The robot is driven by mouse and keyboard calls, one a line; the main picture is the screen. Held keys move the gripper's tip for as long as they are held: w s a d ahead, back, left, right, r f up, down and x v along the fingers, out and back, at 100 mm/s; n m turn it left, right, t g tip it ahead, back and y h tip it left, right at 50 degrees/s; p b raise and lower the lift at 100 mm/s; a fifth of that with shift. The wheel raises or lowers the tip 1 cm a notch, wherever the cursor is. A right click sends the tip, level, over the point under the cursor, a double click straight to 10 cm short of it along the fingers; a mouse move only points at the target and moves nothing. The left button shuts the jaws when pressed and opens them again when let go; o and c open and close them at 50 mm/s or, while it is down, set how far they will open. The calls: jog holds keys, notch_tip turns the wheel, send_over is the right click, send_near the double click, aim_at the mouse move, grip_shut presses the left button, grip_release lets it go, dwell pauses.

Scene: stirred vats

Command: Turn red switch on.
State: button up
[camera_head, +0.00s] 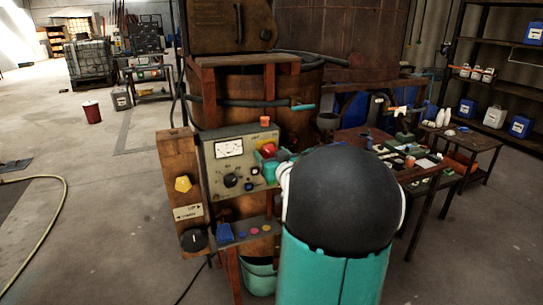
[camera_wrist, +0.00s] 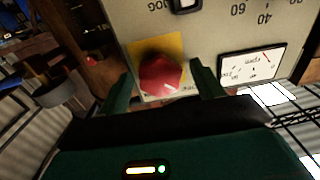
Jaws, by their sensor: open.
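The red switch (camera_wrist: 161,76) is a faceted red knob on a yellow square plate, which shows upside down in the wrist view. In the head view the red switch (camera_head: 269,150) sits at the upper right of the beige control panel (camera_head: 212,172). My gripper (camera_wrist: 162,72) is open, with one dark green finger on each side of the switch. A gap shows between each finger and the knob; I cannot tell the exact depth. In the head view my gripper (camera_head: 268,166) is at the panel's right side, partly hidden by my arm.
The panel also carries a dial gauge (camera_head: 229,148) and a black knob (camera_head: 231,181). A wooden post at left holds a yellow knob (camera_head: 183,184) and a black knob (camera_head: 194,240). A cluttered table (camera_head: 400,160) stands at right. The floor at left is mostly open.

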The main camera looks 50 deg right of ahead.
jog(key=c, duration=1)
jog(key=shift+m, duration=0.3)
jog(key=m, duration=0.8)
jog(key=shift+a+m, duration=0.1)
jog(key=shift+m, duration=0.3)
jog(key=m, duration=0.4)
jog(key=shift+m, duration=2.2)
